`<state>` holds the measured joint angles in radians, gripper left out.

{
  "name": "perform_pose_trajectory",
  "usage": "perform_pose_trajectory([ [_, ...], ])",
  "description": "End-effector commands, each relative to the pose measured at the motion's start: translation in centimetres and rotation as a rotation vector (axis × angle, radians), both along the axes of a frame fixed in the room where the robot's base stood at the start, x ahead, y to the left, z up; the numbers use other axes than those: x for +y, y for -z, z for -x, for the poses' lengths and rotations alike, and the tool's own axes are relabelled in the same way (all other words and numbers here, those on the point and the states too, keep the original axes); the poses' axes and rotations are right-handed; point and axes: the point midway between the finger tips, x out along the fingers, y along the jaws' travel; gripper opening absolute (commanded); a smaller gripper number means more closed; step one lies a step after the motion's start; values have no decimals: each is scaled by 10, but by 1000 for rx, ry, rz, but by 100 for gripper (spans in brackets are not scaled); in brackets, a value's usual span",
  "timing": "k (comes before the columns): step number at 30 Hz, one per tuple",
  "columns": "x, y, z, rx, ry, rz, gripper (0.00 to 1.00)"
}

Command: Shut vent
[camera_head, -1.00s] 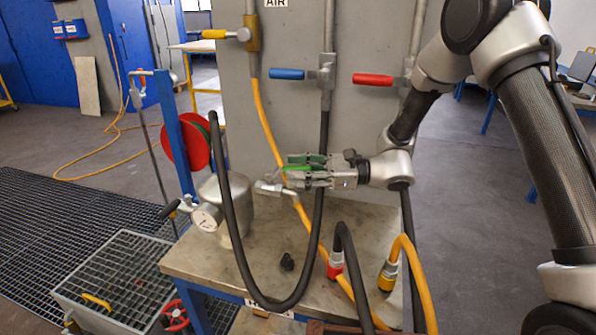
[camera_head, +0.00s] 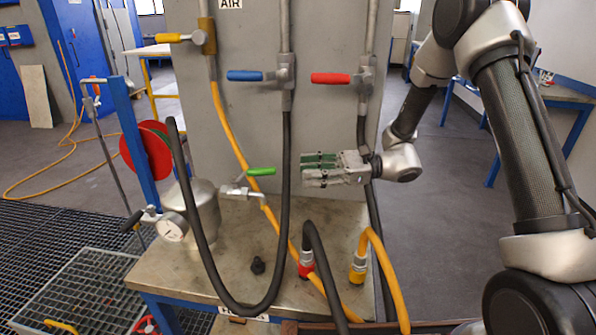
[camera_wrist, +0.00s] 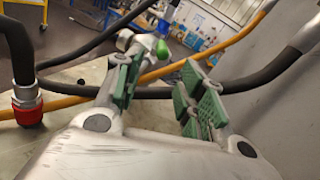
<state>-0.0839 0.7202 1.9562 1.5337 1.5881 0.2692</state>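The vent valve (camera_head: 240,191) sits on a pipe from the grey metal vessel (camera_head: 205,212). Its green handle (camera_head: 261,171) points right, roughly level, in the head view. My gripper (camera_head: 306,169) is to the right of the handle, apart from it, with the black hose between them in the picture. In the wrist view, the green-padded fingers (camera_wrist: 160,75) are spread with nothing held. The green handle (camera_wrist: 162,48) shows beyond the fingertips there, and the left finger partly hides the valve.
A black hose (camera_head: 287,150) and a yellow hose (camera_head: 232,140) hang near the vent. Blue (camera_head: 245,76) and red (camera_head: 331,79) valve handles are on the grey panel above. Two more hoses rise from the bench front.

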Motion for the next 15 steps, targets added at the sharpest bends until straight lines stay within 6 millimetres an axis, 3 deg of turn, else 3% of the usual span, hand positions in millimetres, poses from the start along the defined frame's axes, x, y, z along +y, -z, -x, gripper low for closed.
perform_pose_trajectory([
  [7, -1, 0, 0, 0, 0, 0, 40],
  [10, -5, 2, 1, 11, 9, 1, 21],
  [12, -8, 8, 14, 64, 25, 0, 9],
  [15, -12, 15, 44, 341, 70, 4, 0],
])
